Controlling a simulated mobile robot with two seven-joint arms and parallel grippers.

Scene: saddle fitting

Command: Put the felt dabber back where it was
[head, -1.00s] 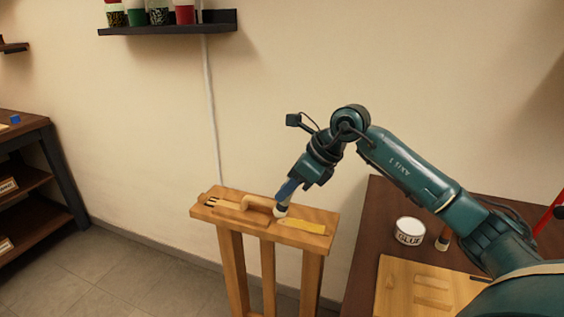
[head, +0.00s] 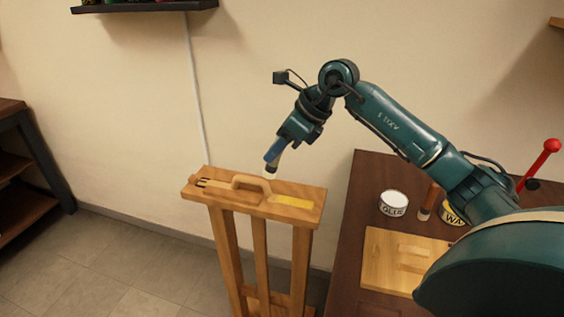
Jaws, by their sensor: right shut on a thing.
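Most of the dabber is hidden by the gripper. It is held tilted, just above the wooden stand (head: 312,208). On the stand's top are a wooden handle-shaped piece (head: 250,182), a yellow strip (head: 292,201) and a small dark fork-like mark or part at the left end. My left gripper is not in view.
A dark brown table (head: 345,245) at the right holds a white glue tin (head: 394,204), a brown-handled tool (head: 428,203), a second tin (head: 452,214) partly behind my arm, and a pale wooden board (head: 385,265). A red-knobbed lever (head: 540,162) stands behind.

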